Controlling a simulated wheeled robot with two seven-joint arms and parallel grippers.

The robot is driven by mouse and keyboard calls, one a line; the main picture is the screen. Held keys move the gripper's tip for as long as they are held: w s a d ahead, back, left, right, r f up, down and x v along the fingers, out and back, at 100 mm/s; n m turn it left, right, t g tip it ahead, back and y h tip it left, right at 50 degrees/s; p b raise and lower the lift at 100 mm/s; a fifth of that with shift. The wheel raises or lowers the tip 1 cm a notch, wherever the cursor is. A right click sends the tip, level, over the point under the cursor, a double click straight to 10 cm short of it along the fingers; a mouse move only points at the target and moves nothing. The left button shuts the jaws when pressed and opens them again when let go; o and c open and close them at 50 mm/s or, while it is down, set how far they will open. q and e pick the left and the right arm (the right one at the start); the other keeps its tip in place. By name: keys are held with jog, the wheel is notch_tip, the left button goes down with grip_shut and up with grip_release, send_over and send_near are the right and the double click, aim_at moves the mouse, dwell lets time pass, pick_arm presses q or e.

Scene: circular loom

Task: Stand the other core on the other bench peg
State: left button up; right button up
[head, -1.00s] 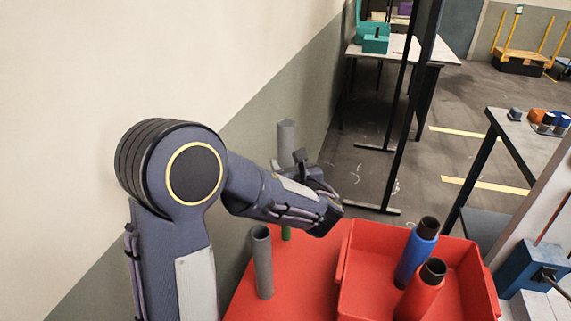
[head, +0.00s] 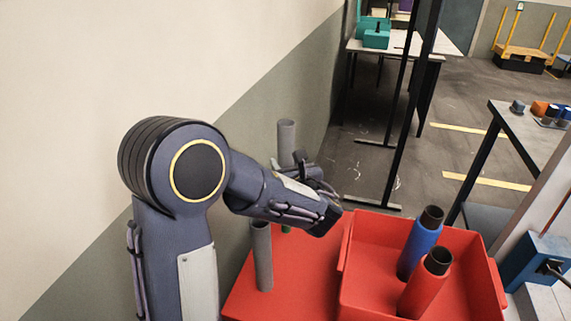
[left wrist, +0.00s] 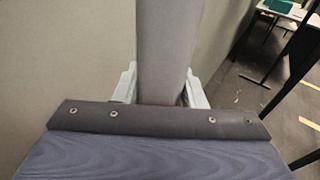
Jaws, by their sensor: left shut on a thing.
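My left gripper (head: 303,168) is shut on an upright grey tube, the held core (head: 287,138), over the back of the red bench top (head: 305,275). The left wrist view shows the core (left wrist: 165,45) between the pale fingers. My forearm hides its lower end in the head view. A small bit of green peg (head: 286,229) shows just below my forearm, roughly in line with the core. I cannot tell whether the core is around it. Another grey core (head: 262,258) stands upright on the bench, nearer and to the left. My right gripper is out of view.
A red tray (head: 345,255) on the bench's right holds a blue bobbin (head: 420,245) and a red bobbin (head: 425,285), both dark-topped. A wall (head: 270,70) runs close along the left. A black upright post (head: 405,120) stands behind the bench.

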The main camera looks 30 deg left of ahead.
pick_arm(q)
jog(key=shift+f+b, duration=2.2)
jog(key=shift+f, duration=0.45)
jog(key=shift+f+b, duration=2.15)
jog(key=shift+f, duration=0.35)
jog(key=shift+f+b, duration=0.3)
jog(key=shift+b, duration=0.05)
jog(key=o, duration=1.1)
jog(key=shift+r, duration=0.1)
jog(key=shift+o, duration=0.2)
jog(key=shift+d, duration=0.1)
jog(key=v, duration=0.7)
jog(key=shift+s+d+p, duration=0.25)
jog(key=shift+p, duration=0.1)
